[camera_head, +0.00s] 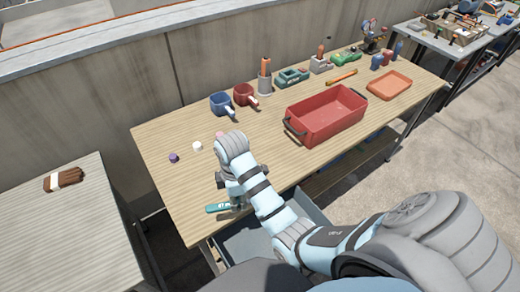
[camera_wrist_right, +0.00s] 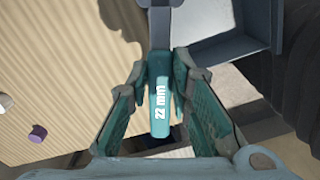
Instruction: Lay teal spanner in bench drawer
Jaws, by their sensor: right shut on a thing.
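The teal spanner (camera_head: 218,208) shows at the front edge of the wooden bench in the head view. In the right wrist view the spanner (camera_wrist_right: 160,95) is marked "22 mm" and has a grey head at the top of the picture. My right gripper (camera_head: 232,196) is shut on its teal handle; the two fingers (camera_wrist_right: 161,72) lie on either side of it. The grey bench drawer (camera_head: 311,208) is pulled open below the bench front, partly hidden by my right arm. In the wrist view the drawer (camera_wrist_right: 225,62) is right of the spanner. My left gripper is out of view.
A red bin (camera_head: 325,118) and an orange tray (camera_head: 389,85) stand on the bench. Blue and red mugs (camera_head: 222,103) stand at the back. A purple cap (camera_head: 174,157) and a white one (camera_head: 197,146) are at the left. A side table (camera_head: 65,225) stands left.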

